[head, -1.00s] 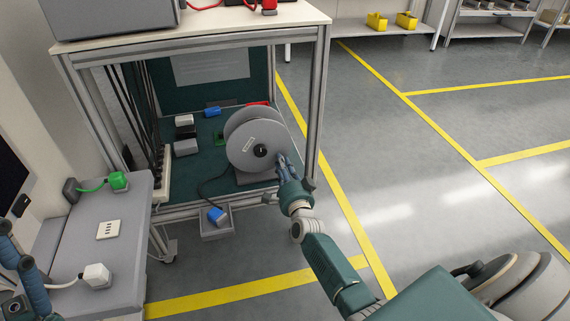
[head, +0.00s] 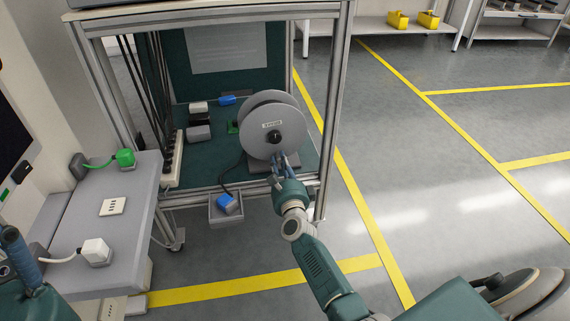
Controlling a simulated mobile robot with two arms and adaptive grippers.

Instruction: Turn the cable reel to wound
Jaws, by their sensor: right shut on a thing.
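The cable reel (head: 262,120) is a grey drum with a dark hub and a small white label above the hub. It stands upright on the lower green shelf of the trolley. My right gripper (head: 282,162) is at the lower edge of the reel's front face, below the hub, shut on a part of the reel. The fingers hide the part that they hold. A dark cable runs from the reel's base to a blue plug (head: 228,203) in a small grey tray (head: 226,217). Part of my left gripper (head: 18,255) shows at the left edge; its fingertips are unclear.
Trolley posts (head: 333,110) stand close to the right of the reel. A grey side table (head: 130,205) holds a green plug (head: 125,158) and a white plug (head: 96,250). Dark cables hang inside the trolley at left. The floor to the right is open.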

